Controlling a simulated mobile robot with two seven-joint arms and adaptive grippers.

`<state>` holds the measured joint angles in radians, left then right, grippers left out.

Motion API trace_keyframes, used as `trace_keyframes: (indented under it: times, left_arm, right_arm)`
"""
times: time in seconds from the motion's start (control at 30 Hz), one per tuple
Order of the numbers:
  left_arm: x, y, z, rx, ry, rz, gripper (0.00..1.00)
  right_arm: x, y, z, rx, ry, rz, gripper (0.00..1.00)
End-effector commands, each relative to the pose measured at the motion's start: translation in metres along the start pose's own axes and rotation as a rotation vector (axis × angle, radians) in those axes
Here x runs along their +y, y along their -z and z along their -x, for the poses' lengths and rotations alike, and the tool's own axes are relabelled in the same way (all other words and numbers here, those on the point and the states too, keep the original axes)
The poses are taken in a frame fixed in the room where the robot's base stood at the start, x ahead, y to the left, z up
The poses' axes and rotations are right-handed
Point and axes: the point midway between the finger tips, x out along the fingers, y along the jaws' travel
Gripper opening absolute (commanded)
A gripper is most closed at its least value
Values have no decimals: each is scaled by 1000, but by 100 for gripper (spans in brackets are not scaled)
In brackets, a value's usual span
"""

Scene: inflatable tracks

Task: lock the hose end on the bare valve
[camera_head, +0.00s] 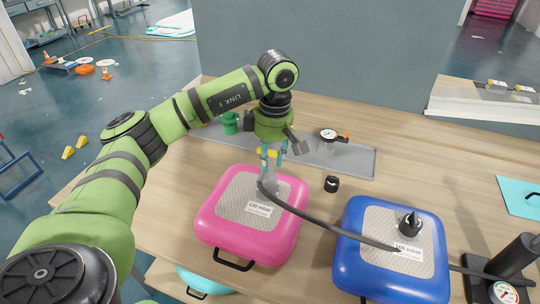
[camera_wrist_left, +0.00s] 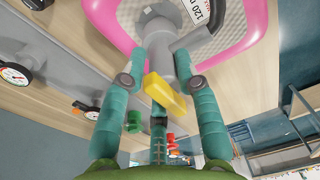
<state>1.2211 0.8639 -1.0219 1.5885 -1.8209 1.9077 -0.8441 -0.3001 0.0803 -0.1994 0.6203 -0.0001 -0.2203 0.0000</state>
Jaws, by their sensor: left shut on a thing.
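My left gripper (camera_head: 272,155) is above the pink inflatable pad (camera_head: 217,230) and points down. In the left wrist view its two teal fingers (camera_wrist_left: 160,68) are shut on the grey hose end (camera_wrist_left: 156,38), which has a yellow lever (camera_wrist_left: 166,97). The hose end stands upright over the pad's valve spot, near the "120 mbar" label (camera_head: 259,208). The bare valve is hidden beneath it, so I cannot tell whether it is locked. The black hose (camera_head: 325,225) runs right from the hose end. My right gripper is not in view.
The blue inflatable pad (camera_head: 350,275) has a black-topped valve (camera_head: 409,222), and the hose crosses it toward the pump (camera_head: 515,260). A black cap (camera_head: 331,184) lies on the bench. A grey tray (camera_head: 360,164) behind holds a gauge (camera_head: 328,134) and a green part (camera_head: 230,123).

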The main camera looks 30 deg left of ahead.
Motion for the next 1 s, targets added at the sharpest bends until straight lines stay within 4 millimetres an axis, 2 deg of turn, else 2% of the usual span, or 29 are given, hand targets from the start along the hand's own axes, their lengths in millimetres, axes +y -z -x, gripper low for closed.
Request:
trace_keyframes:
  times: [1.0]
  left_arm:
    - [1, -1, -26, 0, -1, 0, 0]
  right_arm:
    - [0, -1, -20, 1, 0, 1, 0]
